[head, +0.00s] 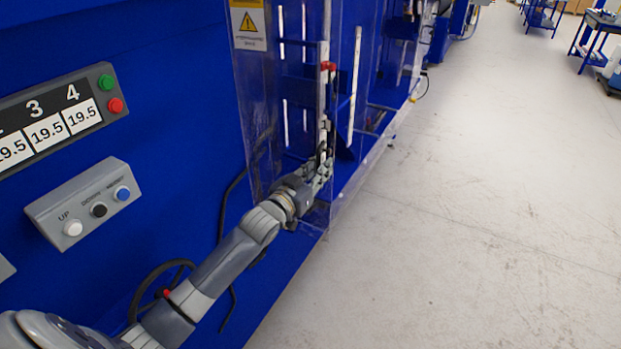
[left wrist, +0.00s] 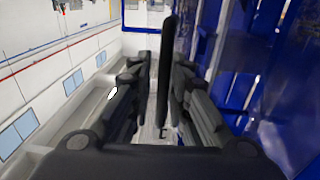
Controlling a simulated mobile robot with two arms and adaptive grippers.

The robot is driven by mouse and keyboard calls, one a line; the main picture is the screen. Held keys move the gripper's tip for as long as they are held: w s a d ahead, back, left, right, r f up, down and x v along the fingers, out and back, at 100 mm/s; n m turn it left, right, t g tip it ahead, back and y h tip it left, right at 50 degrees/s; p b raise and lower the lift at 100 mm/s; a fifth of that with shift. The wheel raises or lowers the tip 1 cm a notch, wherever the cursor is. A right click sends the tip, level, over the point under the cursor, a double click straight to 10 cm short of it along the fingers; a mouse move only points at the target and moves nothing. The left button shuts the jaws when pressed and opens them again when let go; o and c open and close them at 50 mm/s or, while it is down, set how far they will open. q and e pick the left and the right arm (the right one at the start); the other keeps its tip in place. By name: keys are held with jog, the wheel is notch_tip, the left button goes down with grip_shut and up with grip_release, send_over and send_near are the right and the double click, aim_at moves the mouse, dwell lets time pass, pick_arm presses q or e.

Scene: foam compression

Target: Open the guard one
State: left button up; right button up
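The guard (head: 262,110) is a clear panel with a yellow warning label, on the front of the blue machine. It appears closed. A dark upright handle (head: 331,105) shows at its far side. My left gripper (head: 321,168) is at the lower part of the handle, its arm reaching in from the lower left. In the left wrist view a black upright bar (left wrist: 167,65), which looks like the handle, stands between the two fingers. The bar is close to the right finger, and a narrow gap shows beside the left finger. Contact is hard to tell. My right gripper is not in view.
A control box (head: 85,203) with up, down and reset-like buttons and a numbered display panel (head: 62,115) are on the blue wall at left. More clear panels line the machine further back. The grey floor (head: 470,210) at right is clear, with blue carts (head: 595,42) far off.

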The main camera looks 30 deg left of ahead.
pick_arm(q)
jog(key=s, duration=1.1)
jog(key=shift+s+a, duration=0.35)
jog(key=shift+a, duration=0.05)
jog(key=s+a+f+g+y+b, duration=0.1)
jog(key=s+f+g, duration=0.25)
jog(key=f, duration=1.05)
jog(key=s+f+g+b, duration=0.2)
jog(key=s+f, duration=0.2)
jog(key=f, duration=1)
jog(key=s+a+f+g+y+b, duration=0.1)
jog(key=s+f+g, duration=0.25)
jog(key=f, duration=1.05)
jog(key=s+d+f+g+b, duration=0.1)
jog(key=s+d+f+g, duration=0.15)
jog(key=s+f, duration=0.65)
jog(key=s+d+f+g+b, duration=0.1)
jog(key=s+d+f, duration=0.2)
jog(key=s+f, duration=0.6)
jog(key=s+d+f+g+b, duration=0.1)
jog(key=s+f, duration=0.3)
jog(key=s, duration=0.5)
jog(key=s+d+f+m+g+b, duration=0.1)
jog(key=s+d+f+g, duration=0.2)
jog(key=s, duration=0.6)
jog(key=shift+s+d+f, duration=0.25)
jog(key=shift+d+f, duration=0.1)
jog(key=shift+f, duration=0.55)
